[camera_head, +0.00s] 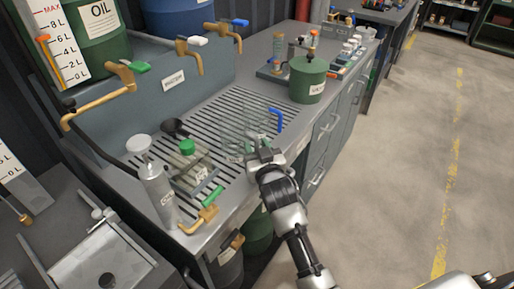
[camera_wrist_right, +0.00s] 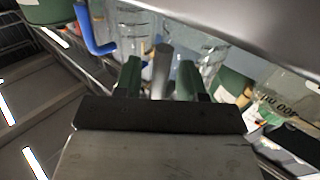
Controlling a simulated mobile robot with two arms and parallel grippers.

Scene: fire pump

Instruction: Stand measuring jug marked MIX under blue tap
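Two clear measuring jugs stand close together on the slatted drain grate (camera_head: 215,112) in the head view. The farther jug (camera_head: 262,112) has a blue handle; it also shows at the upper left of the right wrist view (camera_wrist_right: 135,42). The nearer jug (camera_head: 232,140) also shows in the right wrist view (camera_wrist_right: 203,58). No MIX mark is readable on either. My right gripper (camera_head: 263,150) is at the jugs' near side. Its green fingers (camera_wrist_right: 160,80) are apart, with a grey upright bar, apparently a handle, between them. The blue tap (camera_head: 226,35) is above the grate's back. My left gripper is out of view.
A white-handled tap (camera_head: 190,48) and green-handled tap (camera_head: 122,78) are left of the blue one. A green canister (camera_head: 307,80) stands to the right. The grate's back is mostly clear.

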